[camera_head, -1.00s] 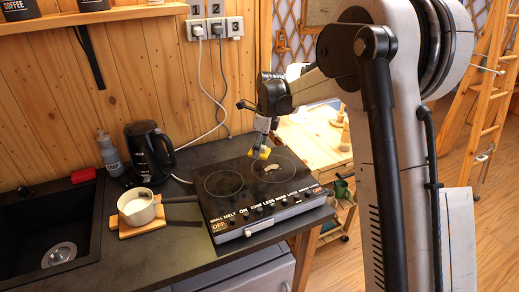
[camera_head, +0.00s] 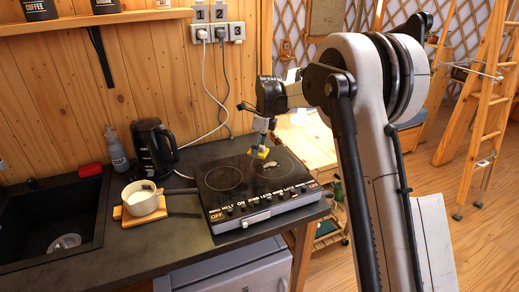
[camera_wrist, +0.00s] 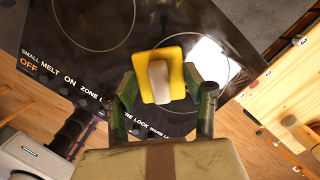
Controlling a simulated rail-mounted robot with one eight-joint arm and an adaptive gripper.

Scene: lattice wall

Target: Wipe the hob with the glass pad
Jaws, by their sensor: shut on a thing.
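The hob (camera_head: 224,178) is a black glass cooktop with two ring zones and knobs along its front edge. The glass pad (camera_head: 260,153) is yellow and sits over the far part of the hob, by the right ring. In the wrist view the pad (camera_wrist: 178,60) shows a pale grey grip on top. My gripper (camera_wrist: 163,92) is shut on the pad, its fingers at either side. Whether the pad touches the glass is unclear. A pale patch (camera_head: 271,166) lies in the right ring. A bright white patch shows beside the pad in the wrist view.
A cream pan (camera_head: 143,200) stands on a wooden board left of the hob, its handle pointing at it. A black kettle (camera_head: 153,150) and grey bottle (camera_head: 117,152) stand behind. The sink (camera_head: 50,222) is at left. A wall shelf (camera_head: 110,20) hangs above.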

